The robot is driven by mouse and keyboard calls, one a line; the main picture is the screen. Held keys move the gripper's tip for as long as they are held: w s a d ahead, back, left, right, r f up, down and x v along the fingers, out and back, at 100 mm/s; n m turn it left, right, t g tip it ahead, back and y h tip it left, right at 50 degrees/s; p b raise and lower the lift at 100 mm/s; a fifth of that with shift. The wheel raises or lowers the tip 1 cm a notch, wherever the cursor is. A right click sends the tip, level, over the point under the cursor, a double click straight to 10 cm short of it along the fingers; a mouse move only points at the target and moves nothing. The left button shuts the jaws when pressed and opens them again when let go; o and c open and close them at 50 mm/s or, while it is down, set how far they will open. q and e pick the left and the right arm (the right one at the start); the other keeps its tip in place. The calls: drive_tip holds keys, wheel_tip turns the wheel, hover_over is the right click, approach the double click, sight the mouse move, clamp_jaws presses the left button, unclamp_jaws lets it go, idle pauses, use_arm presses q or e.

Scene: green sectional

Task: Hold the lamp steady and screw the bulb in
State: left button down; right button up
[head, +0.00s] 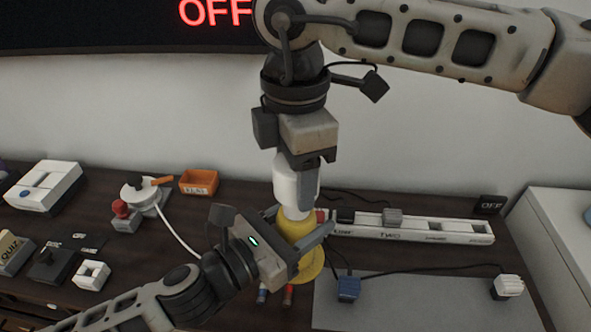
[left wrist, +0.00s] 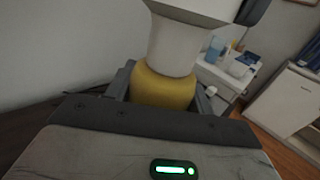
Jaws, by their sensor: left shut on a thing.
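The yellow lamp (head: 311,262) stands on the dark desk, and its rounded yellow body (left wrist: 162,88) fills the middle of the left wrist view. My left gripper (head: 298,245) is shut on the lamp's body from the front left. The white bulb (head: 295,190) is upright on top of the lamp; its tapered white part (left wrist: 177,48) meets the yellow body in the left wrist view. Whether its thread is seated is hidden. My right gripper (head: 308,160) points straight down at the bulb's top, with its fingers beside it. Their grip on the bulb is unclear.
A white power strip (head: 420,228) lies right of the lamp, with a grey mat (head: 420,300), a blue plug (head: 348,288) and a white plug (head: 508,286) in front. An orange tray (head: 198,182) and a white device (head: 140,192) stand left.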

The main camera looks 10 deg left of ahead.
drive_tip(key=o, duration=0.3)
drive_tip(key=shift+o, duration=0.2)
drive_tip(key=shift+r, duration=2.25)
drive_tip(key=shift+o, duration=0.6)
